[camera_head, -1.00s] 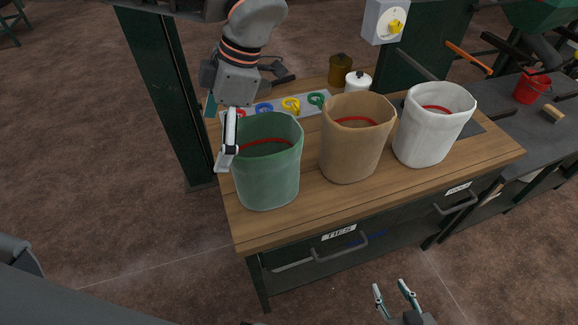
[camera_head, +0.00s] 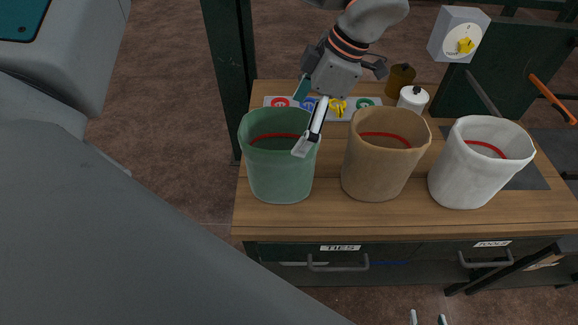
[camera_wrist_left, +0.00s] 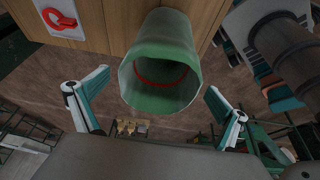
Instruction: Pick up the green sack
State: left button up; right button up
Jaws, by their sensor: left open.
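The green sack (camera_head: 281,170) stands upright and open-topped at the left of the wooden bench, with a red band inside. My left gripper (camera_head: 303,118) is open, and one pale finger overlaps the sack's right rim in the head view. In the left wrist view the green sack (camera_wrist_left: 160,65) shows between the two spread fingers, its mouth facing the camera. I see no grip on it, and contact cannot be told. My right gripper (camera_head: 428,319) shows only two parted fingertips at the bottom edge, away from the sack.
A tan sack (camera_head: 378,165) and a white sack (camera_head: 470,175) stand to the right. Behind are coloured ties on a pale board (camera_head: 353,108), a white jar (camera_head: 413,98), a brown pot (camera_head: 400,78) and a dial box (camera_head: 458,35). Drawer handles (camera_head: 338,266) project from the bench front.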

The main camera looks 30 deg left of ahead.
aim_at(267, 136)
pick_arm(q)
jog(key=x, duration=0.7)
jog(key=shift+s+a, duration=0.35)
jog(key=shift+f, duration=0.1)
jog(key=c, duration=1.2)
